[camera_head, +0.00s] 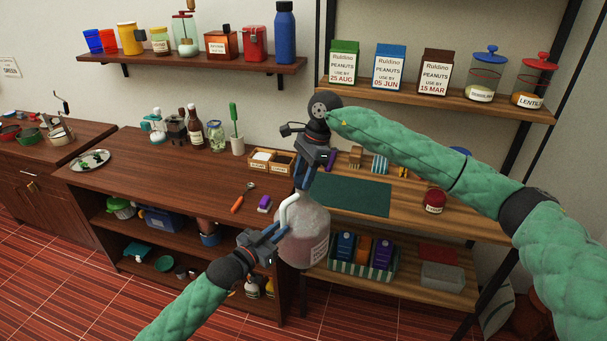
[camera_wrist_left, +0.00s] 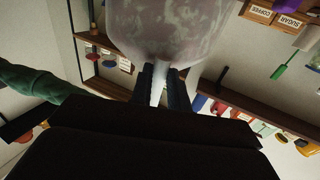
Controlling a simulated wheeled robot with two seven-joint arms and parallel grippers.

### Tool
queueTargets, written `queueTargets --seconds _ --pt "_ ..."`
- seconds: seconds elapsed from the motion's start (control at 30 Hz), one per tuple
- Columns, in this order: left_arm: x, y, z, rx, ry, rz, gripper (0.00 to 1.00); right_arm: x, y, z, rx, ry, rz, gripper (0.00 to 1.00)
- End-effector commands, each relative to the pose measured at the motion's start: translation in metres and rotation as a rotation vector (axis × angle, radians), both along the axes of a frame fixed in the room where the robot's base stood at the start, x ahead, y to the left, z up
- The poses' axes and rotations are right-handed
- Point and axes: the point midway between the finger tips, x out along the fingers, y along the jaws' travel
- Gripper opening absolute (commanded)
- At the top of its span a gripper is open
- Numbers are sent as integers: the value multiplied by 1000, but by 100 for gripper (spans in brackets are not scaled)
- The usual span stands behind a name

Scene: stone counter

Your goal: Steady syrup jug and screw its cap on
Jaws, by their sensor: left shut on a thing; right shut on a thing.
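The syrup jug (camera_head: 305,238) is a large translucent, pinkish jug with a white handle and a label, and it looks upright in front of the counter edge. My left gripper (camera_head: 276,234) is shut on the jug's handle at its left side. The left wrist view shows the jug body (camera_wrist_left: 175,30) beyond the fingers (camera_wrist_left: 168,88), with the pale handle between them. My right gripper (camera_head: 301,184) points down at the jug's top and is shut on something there. This is likely the cap, but it is too hidden to make out, as is the jug's neck.
A dark green mat (camera_head: 345,195) lies on the wooden counter behind the jug. An orange-handled tool (camera_head: 241,200) and a purple block (camera_head: 264,203) lie left of it. A red jar (camera_head: 434,201) stands to the right. A striped bin (camera_head: 345,268) sits on the lower shelf.

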Motion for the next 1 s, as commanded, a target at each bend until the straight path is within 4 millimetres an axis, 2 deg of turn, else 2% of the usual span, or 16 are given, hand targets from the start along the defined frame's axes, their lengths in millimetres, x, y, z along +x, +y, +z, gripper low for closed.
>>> queueTargets --seconds 1.0 --pt "0 0 1 -1 -1 0 0 0 0 -11 1 0 -1 20"
